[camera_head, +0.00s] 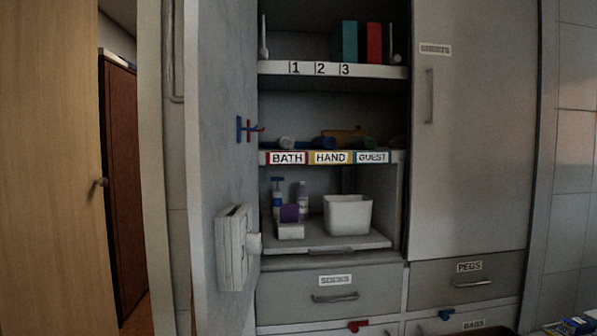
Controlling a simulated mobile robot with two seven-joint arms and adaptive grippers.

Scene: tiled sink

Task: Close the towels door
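A grey cupboard door (217,120) stands wide open on the left, seen at a steep angle. Its inner side carries a blue and red hook (249,129) and a white box (234,247) lower down. I take it to be the towels door, but no towels label shows on it. The open cupboard (330,184) beside it has shelves labelled BATH, HAND and GUEST, with rolled items on that shelf. Neither of my grippers is in view.
A white bin (348,215) and bottles stand on a lower pull-out shelf (325,245). Below is a shut SOCKS drawer (331,294). A shut grey door (470,150) is on the right. A wooden door (50,170) is at far left.

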